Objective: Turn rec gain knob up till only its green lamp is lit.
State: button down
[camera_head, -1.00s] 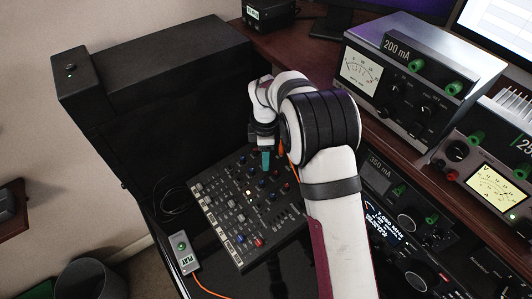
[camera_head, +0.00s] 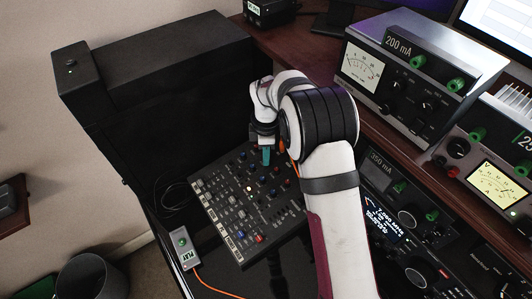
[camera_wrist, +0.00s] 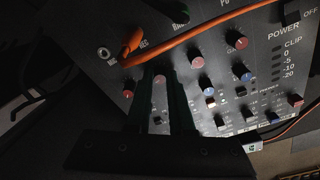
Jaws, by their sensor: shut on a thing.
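The mixer panel (camera_head: 225,208) lies on the desk, with rows of knobs and faders. My gripper (camera_head: 266,157) is over its far edge in the head view. In the wrist view, my gripper's dark green fingers (camera_wrist: 164,88) are shut on a knob (camera_wrist: 159,81), taken as the rec gain knob; its label is not readable. A small warm-coloured lamp (camera_head: 249,188) glows on the panel in the head view. I see no green lamp lit for certain; the arm and fingers hide part of the panel.
An orange cable (camera_wrist: 190,36) runs from a plug (camera_wrist: 131,46) close to the fingers. Other red and blue knobs (camera_wrist: 205,84) stand near them. A grey PLAY box (camera_head: 184,248) sits left of the panel. Metered instruments (camera_head: 405,85) stand at the right.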

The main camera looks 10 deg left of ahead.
jog(key=m, duration=0.4)
jog(key=shift+m, duration=0.3)
jog(key=shift+s+m+t, duration=0.1)
jog(key=shift+m+t, duration=0.2)
jog(key=shift+m, duration=1.6)
jog(key=c, duration=0.8)
grip_release()
jog(key=shift+r, duration=0.1)
notch_tip(320, 180, up, 16)
jog(key=s, duration=0.1)
jog(key=shift+s+f, duration=0.25)
jog(key=shift+s, duration=0.15)
